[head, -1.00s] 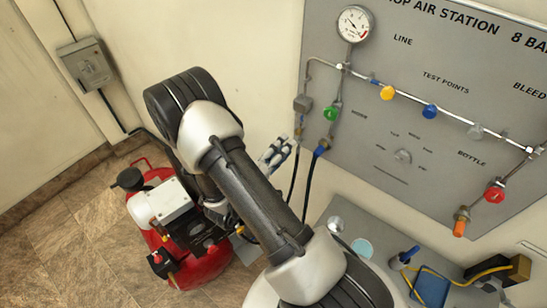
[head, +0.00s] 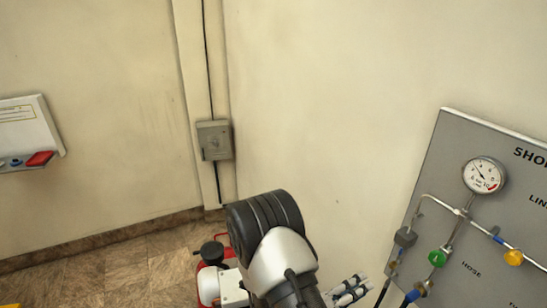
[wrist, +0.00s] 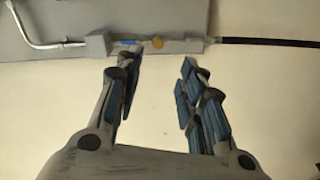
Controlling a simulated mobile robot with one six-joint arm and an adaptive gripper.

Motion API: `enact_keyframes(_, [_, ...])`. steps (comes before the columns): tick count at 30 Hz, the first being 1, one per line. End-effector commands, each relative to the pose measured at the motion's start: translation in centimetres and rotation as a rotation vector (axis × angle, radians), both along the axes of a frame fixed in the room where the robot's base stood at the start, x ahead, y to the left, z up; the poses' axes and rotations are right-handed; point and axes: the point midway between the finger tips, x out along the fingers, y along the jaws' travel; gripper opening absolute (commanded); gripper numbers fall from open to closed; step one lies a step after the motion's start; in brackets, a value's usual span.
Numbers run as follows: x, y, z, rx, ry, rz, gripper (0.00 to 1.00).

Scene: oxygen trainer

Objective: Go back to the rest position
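My gripper (wrist: 155,68) shows in the wrist view with its two blue-padded fingers apart and nothing between them. In the head view my gripper (head: 350,290) is partly visible at the bottom edge, left of the hoses below the grey panel (head: 440,160). My arm rises from the bottom of the head view, in front of the cream wall.
The panel carries a pressure gauge (head: 484,175), a green knob (head: 437,257) and a yellow knob (head: 513,257). A red compressor (head: 207,266) stands behind my arm, mostly hidden. A grey switch box (head: 214,140) is on the wall. Tiled floor (head: 130,265) lies open at left.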

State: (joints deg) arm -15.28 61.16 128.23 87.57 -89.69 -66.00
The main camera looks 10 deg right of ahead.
Motion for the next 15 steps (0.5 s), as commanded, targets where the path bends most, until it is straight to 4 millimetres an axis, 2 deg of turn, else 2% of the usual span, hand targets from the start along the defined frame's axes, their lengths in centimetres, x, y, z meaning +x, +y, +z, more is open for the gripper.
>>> enact_keyframes(4, [2.4,0.5,-0.3,0.164,-0.091,0.041,0.36])
enact_keyframes(7, [5.7,2.0,-0.4,0.387,-0.200,0.106,0.36])
enact_keyframes(12, [10.9,7.0,1.8,0.803,-0.346,0.252,0.36])
enact_keyframes(15, [12.3,10.5,4.3,1.017,-0.381,0.337,0.36])
